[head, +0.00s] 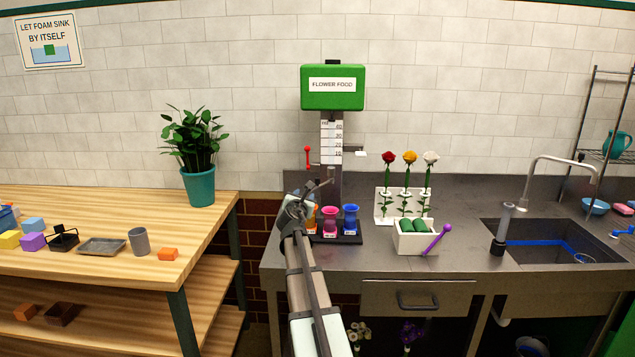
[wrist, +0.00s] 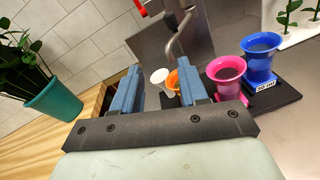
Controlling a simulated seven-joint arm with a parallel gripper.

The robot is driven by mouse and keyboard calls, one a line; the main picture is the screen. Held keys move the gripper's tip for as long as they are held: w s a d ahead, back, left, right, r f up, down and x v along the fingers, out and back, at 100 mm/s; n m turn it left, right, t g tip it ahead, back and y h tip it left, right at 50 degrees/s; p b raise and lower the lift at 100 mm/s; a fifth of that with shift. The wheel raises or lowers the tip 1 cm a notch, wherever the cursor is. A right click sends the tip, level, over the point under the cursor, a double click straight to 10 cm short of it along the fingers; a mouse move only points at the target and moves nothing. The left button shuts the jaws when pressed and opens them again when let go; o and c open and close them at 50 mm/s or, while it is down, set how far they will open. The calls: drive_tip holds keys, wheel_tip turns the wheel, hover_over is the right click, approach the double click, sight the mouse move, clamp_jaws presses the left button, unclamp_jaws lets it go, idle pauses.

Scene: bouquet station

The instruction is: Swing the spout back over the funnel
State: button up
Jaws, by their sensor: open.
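The flower food dispenser has a green box (head: 333,87) on top of a marked grey column. In the wrist view, a thin bent grey spout (wrist: 179,38) comes off the column; its lower end hangs near the orange vase (wrist: 173,84). A small white cup-like piece (wrist: 160,77), possibly the funnel, sits just left of the orange vase. My gripper (wrist: 160,74) is open, its two blue fingers apart, with this white piece seen in the gap. In the head view my gripper (head: 301,198) is in front of the dispenser's lower left and hides part of it.
A pink vase (head: 330,222) and a blue vase (head: 350,220) stand on the dark base, right of my gripper. A red-knobbed lever (head: 308,155) is on the column's left. A flower rack (head: 384,204) and white bin (head: 405,240) stand further right. A potted plant (head: 199,184) is left.

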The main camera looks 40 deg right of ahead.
sight(317, 181)
drive_tip(key=w+d+n, duration=0.1)
drive_tip(key=w+d, duration=0.1)
drive_tip(key=d, duration=0.2)
drive_tip(key=w+d+n, duration=0.1)
drive_tip(key=w+d, duration=0.1)
drive_tip(key=d, duration=0.2)
drive_tip(key=w+d+r+n+h, duration=0.1)
drive_tip(key=w+d, duration=0.1)
drive_tip(key=d, duration=0.2)
drive_tip(key=shift+w+d, duration=0.1)
drive_tip(key=shift+w, duration=0.1)
drive_tip(key=shift+c, duration=0.3)
clamp_jaws()
idle(0.4)
